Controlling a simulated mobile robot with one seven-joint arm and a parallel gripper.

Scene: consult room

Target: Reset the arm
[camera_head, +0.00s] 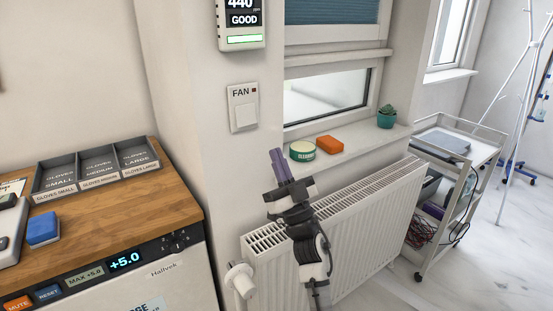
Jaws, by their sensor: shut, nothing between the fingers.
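My gripper (281,165) is raised in the middle of the head view, in front of the radiator and the window sill. Its two purple-grey fingers point up and lie together, with nothing between them. My arm rises from the bottom edge of the picture and hides part of the radiator. A green and white round tin (303,152) stands on the sill just right of the fingertips. An orange block (330,145) lies right of the tin.
A FAN switch (243,108) and a display reading GOOD (241,22) are on the wall above. A white radiator (357,235) is behind my arm. A wooden counter (130,217) with a glove tray (98,182) is left. A trolley (470,190) stands right; open floor lies beyond.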

